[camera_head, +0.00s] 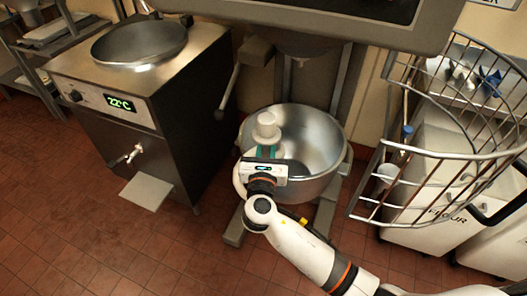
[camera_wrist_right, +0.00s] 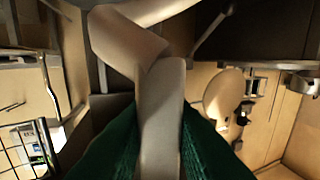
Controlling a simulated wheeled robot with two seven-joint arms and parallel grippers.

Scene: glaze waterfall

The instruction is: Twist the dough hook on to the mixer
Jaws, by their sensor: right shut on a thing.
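The mixer (camera_head: 310,27) stands at the top centre of the head view, with a short shaft (camera_head: 301,58) under its head. Its steel bowl (camera_head: 327,133) sits below and looks empty where I can see inside. My right gripper (camera_head: 266,151) is at the bowl's near left side, with green fingers. It is shut on the pale dough hook (camera_head: 267,126), which stands up from the fingers, apart from and below the shaft. The right wrist view shows the hook's thick twisted body (camera_wrist_right: 159,105) between the green fingers (camera_wrist_right: 160,135). My left gripper is in no view.
A wire bowl guard (camera_head: 378,160) stands swung out at the right. Flour bins (camera_head: 440,213) are beyond it. A steel kettle unit (camera_head: 130,85) reading 22°C stands at the left. A lever (camera_head: 229,88) hangs left of the bowl. The red tiled floor is clear in front.

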